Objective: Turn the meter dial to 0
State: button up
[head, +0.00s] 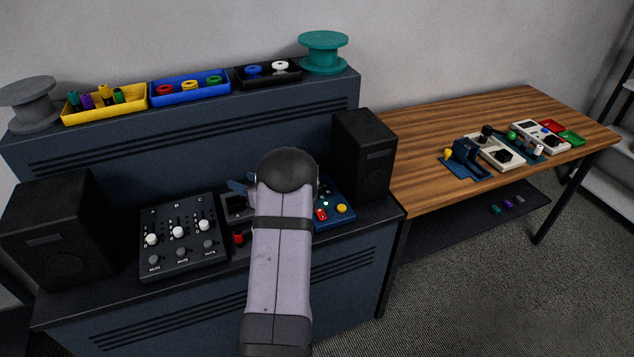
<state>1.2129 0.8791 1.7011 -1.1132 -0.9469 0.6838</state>
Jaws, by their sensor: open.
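My arm reaches over the console, and its wrist covers most of my gripper (241,187); only a small bluish part shows at the wrist's left side, and it is open. Below it, a dark panel (237,207) with a red button (238,238) is partly covered by my arm. I cannot make out a meter dial or its setting there. On the wooden table at the right stand two pale boxes with black knobs, one nearer (487,148) and one farther (530,127). Their markings are too small to read, and my gripper is far from them.
A slider panel (181,262) lies left of my arm, and a blue panel (346,219) with coloured buttons lies right. Black speakers stand left (55,235) and right (364,155). Yellow (110,116), blue and black trays and two spools line the top shelf. The wooden table's left half (420,180) is clear.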

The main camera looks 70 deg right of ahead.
jog(key=s+d+m+g+h, duration=0.1)
jog(key=s+m+h, duration=0.1)
jog(key=s+d+f+m+g+h, duration=0.1)
jog(key=d+m+h, duration=0.1)
jog(key=m, duration=0.1)
jog(key=s+d+m+g+h, duration=0.1)
jog(key=s+m+g+h, duration=0.1)
jog(key=m, duration=0.1)
jog(key=shift+s+d+f+h, duration=0.15)
jog(key=shift+s+d+h, duration=0.15)
jog(key=shift+d, duration=0.05)
jog(key=s+f+m+g, duration=0.1)
jog(key=s+g, duration=0.1)
jog(key=s, duration=0.2)
jog(key=s+d+f+m+g+h, duration=0.1)
jog(key=s+g, duration=0.2)
jog(key=s, duration=0.1)
jog(key=s+d+f+m+g, duration=0.1)
jog(key=s+g, duration=0.1)
jog(key=s, duration=0.2)
jog(key=shift+s+d+f+h, duration=0.2)
jog(key=shift+f+h, duration=0.05)
jog(key=shift+h, duration=0.15)
jog(key=shift+n, duration=0.6)
jog(key=shift+d+p, duration=0.1)
jog(key=shift+p, duration=0.2)
jog(key=shift+p+x, duration=1.15)
jog(key=shift+x, duration=2.45)
jog(key=shift+f, duration=0.1)
jog(key=shift+c, duration=0.3)
